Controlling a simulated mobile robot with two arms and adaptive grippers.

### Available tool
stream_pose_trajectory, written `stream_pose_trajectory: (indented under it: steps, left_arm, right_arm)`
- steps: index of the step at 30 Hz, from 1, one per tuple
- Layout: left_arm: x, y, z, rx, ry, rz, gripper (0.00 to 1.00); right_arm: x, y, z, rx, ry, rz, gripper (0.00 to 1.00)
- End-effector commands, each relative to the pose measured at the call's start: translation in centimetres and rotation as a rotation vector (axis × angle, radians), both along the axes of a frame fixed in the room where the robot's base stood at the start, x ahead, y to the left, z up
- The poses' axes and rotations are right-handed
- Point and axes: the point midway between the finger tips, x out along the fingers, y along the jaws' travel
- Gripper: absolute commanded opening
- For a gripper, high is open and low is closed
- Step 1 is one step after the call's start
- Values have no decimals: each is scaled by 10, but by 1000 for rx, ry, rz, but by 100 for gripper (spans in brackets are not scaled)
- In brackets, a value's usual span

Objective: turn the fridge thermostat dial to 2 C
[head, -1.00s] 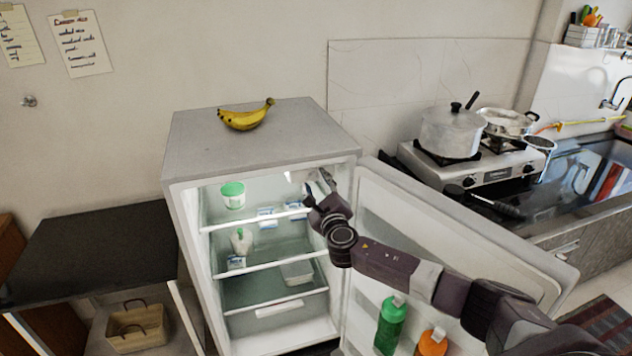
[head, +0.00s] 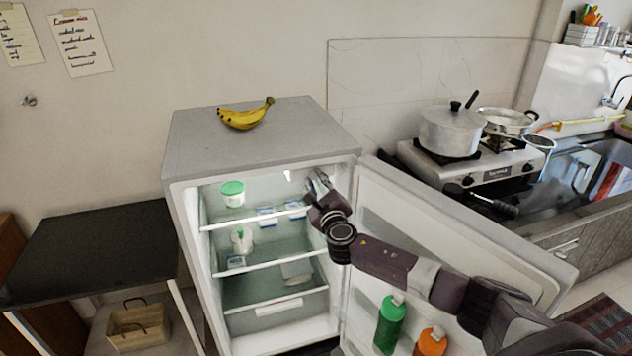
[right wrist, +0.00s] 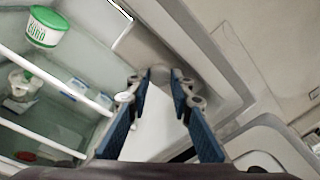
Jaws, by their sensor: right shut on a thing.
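The fridge (head: 262,135) stands with its door (head: 450,235) open to the right. My right gripper (head: 320,180) reaches into the top right of the fridge. In the right wrist view, its blue-padded fingers (right wrist: 160,84) close around a small grey rounded knob (right wrist: 161,74), which looks like the thermostat dial, on the fridge's inner wall. The dial's markings cannot be read, and the gripper hides the dial in the head view. My left gripper is not in view.
Fridge shelves hold a green-lidded tub (head: 232,194) and other containers. Green (head: 389,325) and orange (head: 431,342) bottles stand in the door. Bananas (head: 244,115) lie on top. A stove with a pot (head: 450,131) is at the right.

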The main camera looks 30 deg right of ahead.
Motion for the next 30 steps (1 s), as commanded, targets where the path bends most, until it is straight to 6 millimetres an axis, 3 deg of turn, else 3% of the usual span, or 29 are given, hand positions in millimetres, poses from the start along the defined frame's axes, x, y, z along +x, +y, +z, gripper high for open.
stream_pose_trajectory:
  steps: [11,30]
  left_arm:
    - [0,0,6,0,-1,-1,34]
    - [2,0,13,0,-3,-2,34]
  right_arm:
    - [0,2,1,193,-45,3,0]
    - [0,1,2,781,-188,1,0]
